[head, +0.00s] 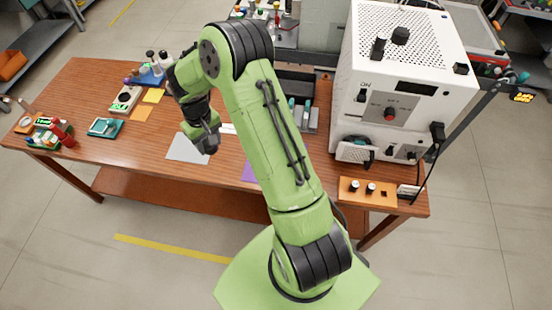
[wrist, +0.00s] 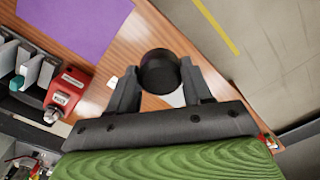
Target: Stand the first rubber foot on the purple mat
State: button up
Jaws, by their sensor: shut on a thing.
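My gripper (head: 208,143) is over the table in the head view, above the right part of a pale grey sheet. In the wrist view my gripper (wrist: 158,74) is shut on a black round rubber foot (wrist: 159,68), which sits between the two fingertips. The purple mat (wrist: 70,25) lies flat at the upper left of the wrist view, apart from the held foot. In the head view only a small piece of the purple mat (head: 249,172) shows beside my arm, which hides the rest.
A pale grey sheet (head: 183,149) lies under my gripper. An orange block (head: 350,191) with dark round pieces stands at the table's front right, below a large white machine (head: 400,100). A red labelled object (wrist: 67,90) and grey bins (wrist: 28,65) are near the mat.

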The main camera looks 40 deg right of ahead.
jog(key=s+d+f+b, duration=0.35)
jog(key=d+b, duration=0.45)
jog(key=d, duration=0.3)
jog(key=s+d+f+b, duration=0.2)
jog(key=d+f+b, duration=0.3)
jog(key=d+b, duration=0.45)
jog(key=f, duration=0.3)
jog(key=d+f, duration=0.1)
jog(key=f, duration=0.2)
jog(key=f+b, duration=0.1)
jog(key=f, duration=0.2)
jog(key=shift+s+d+f, duration=0.2)
jog(key=shift+f, duration=0.15)
jog(key=shift+f, duration=0.2)
jog(key=o, duration=1.1)
jog(key=shift+o, duration=0.2)
